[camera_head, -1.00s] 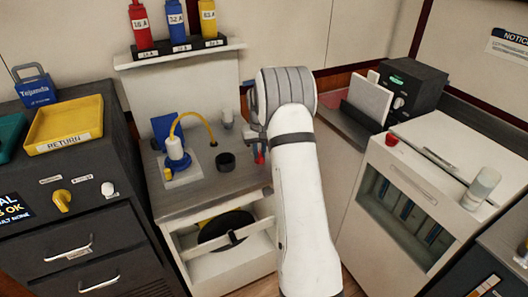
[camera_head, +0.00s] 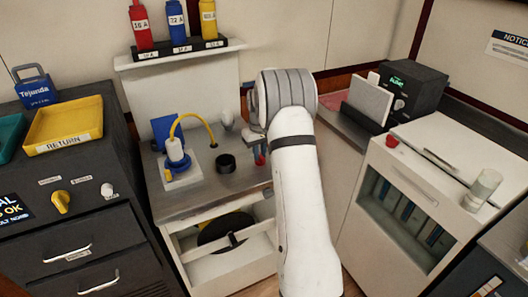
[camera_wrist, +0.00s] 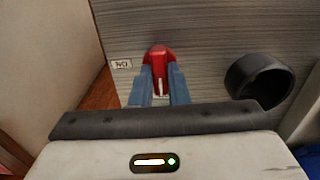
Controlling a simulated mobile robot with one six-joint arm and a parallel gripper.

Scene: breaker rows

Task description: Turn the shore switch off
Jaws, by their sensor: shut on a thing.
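A red switch handle (camera_wrist: 158,58) with a white line on it stands on the grey counter in the wrist view. My gripper (camera_wrist: 159,80) is shut on it, with a blue finger on each side. In the head view my gripper (camera_head: 258,143) is mostly hidden by my arm, and a bit of the red handle (camera_head: 260,160) shows below it. A small label (camera_wrist: 121,64) lies beside the handle, too blurred to read surely. A yellow knob (camera_head: 61,201) and a white knob (camera_head: 107,189) sit on the dark left cabinet, under labels I cannot read.
A black ring (camera_head: 225,163) stands close to the handle; it also shows in the wrist view (camera_wrist: 258,78). A blue lamp-like device with a yellow hose (camera_head: 177,152) is further left. A shelf (camera_head: 180,57) holds bottles above. A white cabinet (camera_head: 408,190) stands right.

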